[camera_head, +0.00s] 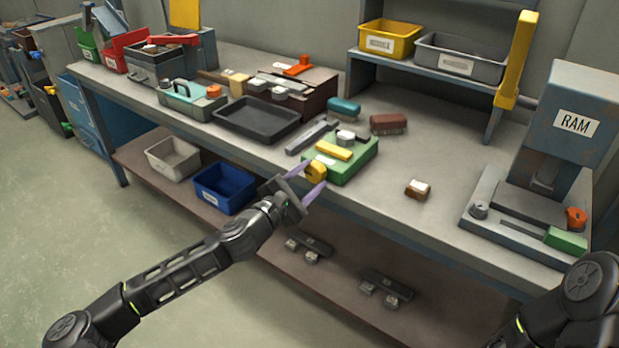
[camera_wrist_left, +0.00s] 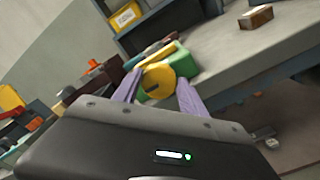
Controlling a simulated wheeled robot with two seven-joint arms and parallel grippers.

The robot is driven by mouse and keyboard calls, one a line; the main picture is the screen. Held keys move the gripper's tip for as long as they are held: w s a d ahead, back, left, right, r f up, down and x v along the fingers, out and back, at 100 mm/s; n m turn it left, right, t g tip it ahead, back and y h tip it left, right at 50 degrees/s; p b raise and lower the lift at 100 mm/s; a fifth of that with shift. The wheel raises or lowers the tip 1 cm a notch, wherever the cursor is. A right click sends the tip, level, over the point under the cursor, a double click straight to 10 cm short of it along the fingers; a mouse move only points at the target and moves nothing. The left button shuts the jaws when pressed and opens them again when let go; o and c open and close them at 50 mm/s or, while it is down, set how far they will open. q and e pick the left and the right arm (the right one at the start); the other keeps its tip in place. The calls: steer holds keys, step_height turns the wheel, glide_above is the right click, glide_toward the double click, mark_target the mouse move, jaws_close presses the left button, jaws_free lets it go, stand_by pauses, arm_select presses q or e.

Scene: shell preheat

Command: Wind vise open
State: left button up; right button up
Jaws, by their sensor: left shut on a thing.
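A green vise (camera_head: 358,165) with a yellow bar (camera_head: 334,151) on top sits at the front edge of the workbench. A yellow round knob (camera_head: 316,171) sticks out of its front. My left gripper (camera_head: 304,186) comes from the left, its purple fingers at the knob. In the left wrist view the yellow knob (camera_wrist_left: 158,81) lies between the two purple fingers (camera_wrist_left: 157,92), which are shut on it. The green vise body (camera_wrist_left: 186,62) shows behind it. The dark arm at the lower right of the head view is my right arm; its gripper is out of frame.
A black tray (camera_head: 257,118) lies left of the vise. A press marked RAM (camera_head: 569,124) stands at the right. Bins and metal parts sit on the lower shelf (camera_head: 331,287).

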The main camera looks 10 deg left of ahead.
arm_select(q)
steer(key=shift+f, duration=0.1)
steer(key=o, duration=1.4)
steer(key=shift+c, duration=0.2)
steer(key=v, duration=0.8)
steer(key=shift+w+d, duration=0.1)
